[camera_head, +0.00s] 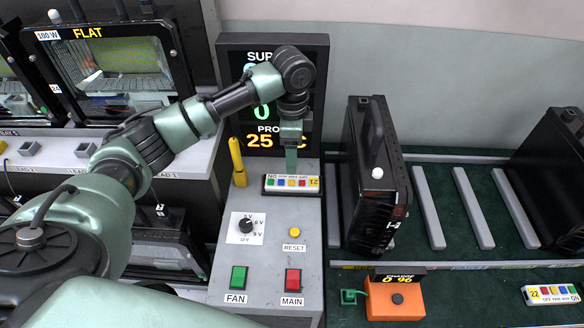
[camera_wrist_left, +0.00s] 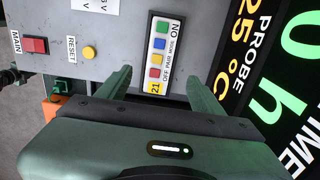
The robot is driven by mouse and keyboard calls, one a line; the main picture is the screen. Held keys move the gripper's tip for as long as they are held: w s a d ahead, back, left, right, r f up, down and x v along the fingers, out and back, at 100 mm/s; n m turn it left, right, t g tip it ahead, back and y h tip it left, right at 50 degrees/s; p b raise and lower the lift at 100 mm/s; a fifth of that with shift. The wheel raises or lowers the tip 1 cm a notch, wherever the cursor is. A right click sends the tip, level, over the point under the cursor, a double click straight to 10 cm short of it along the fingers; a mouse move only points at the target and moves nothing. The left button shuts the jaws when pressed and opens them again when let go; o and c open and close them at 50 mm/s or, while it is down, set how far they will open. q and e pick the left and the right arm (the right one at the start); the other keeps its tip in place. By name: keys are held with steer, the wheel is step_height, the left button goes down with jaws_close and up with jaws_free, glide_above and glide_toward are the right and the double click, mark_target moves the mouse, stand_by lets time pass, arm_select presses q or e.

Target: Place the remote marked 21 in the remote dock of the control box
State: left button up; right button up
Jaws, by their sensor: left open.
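The remote marked 21 (camera_head: 291,184) is a white strip with several coloured buttons and a yellow 21 label. It lies on the grey control box (camera_head: 265,270) in front of the display, with a dark rim around it. I cannot tell how deep it sits in the dock. In the left wrist view the remote (camera_wrist_left: 161,52) lies ahead of the fingers. My left gripper (camera_head: 291,165) hangs just above and behind it. My right gripper is out of view.
A yellow marker-like object (camera_head: 237,162) stands left of the remote. A knob, RESET, FAN and MAIN buttons are on the box. A black floodlight housing (camera_head: 376,175) stands on the green rack at right.

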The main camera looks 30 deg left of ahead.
arm_select(q)
steer(key=shift+r, duration=1.3)
